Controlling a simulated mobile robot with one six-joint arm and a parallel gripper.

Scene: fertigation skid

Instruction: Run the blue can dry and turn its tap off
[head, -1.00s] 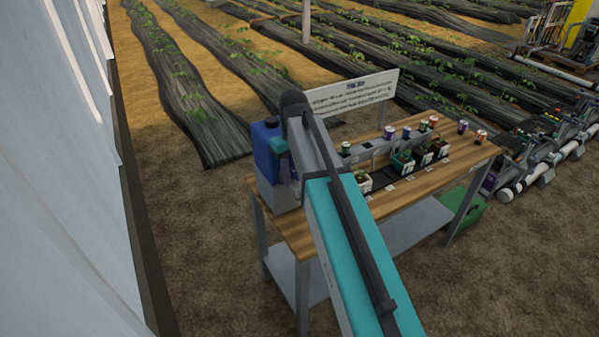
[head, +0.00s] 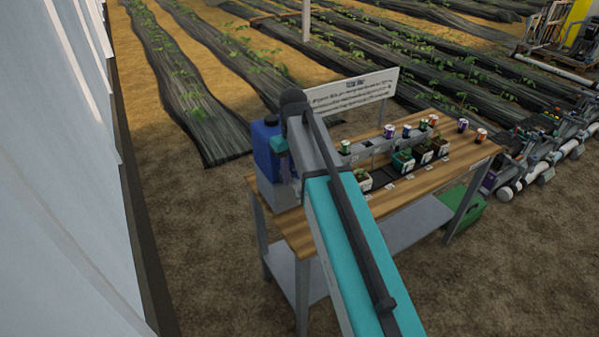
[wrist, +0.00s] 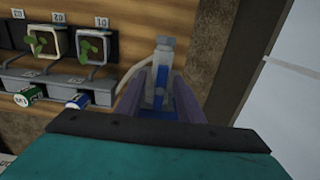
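The blue can (head: 267,150) stands on a grey stand at the left end of the wooden bench in the head view. I cannot make out the tap's handle position or the can's level.
The bench (head: 458,150) bears small cans, potted seedlings (head: 402,160) and a grey rail. A sign (head: 352,93) stands behind it. A white wall (head: 60,190) rises on the left. Bare soil lies in front.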

